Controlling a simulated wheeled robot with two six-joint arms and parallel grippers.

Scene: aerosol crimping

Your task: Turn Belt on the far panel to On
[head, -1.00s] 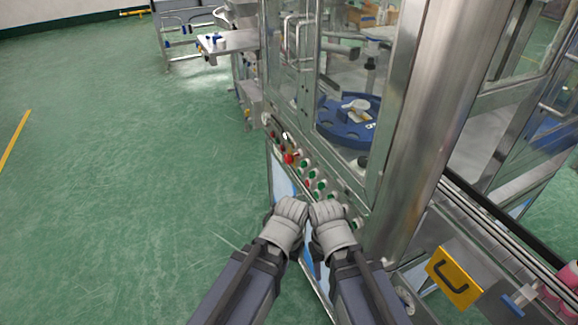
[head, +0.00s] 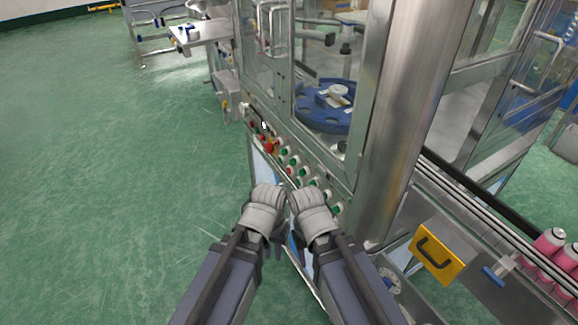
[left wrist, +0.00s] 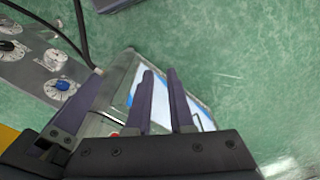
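The slanted control panel (head: 290,163) on the machine front carries a row of green and red buttons, with a larger red button and small switches at its far end. The labels are too small to read, so I cannot tell which control is Belt. My left gripper (head: 264,208) and right gripper (head: 309,208) are side by side at the near end of this panel, with their fingers mostly hidden in the head view.
A metal plate with dial knobs (left wrist: 62,85) shows at left in the left wrist view. A blue turntable (head: 328,105) sits behind glass. A yellow plate with a handle (head: 437,255) and pink cans (head: 548,245) are at right. Green floor (head: 100,180) is clear at left.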

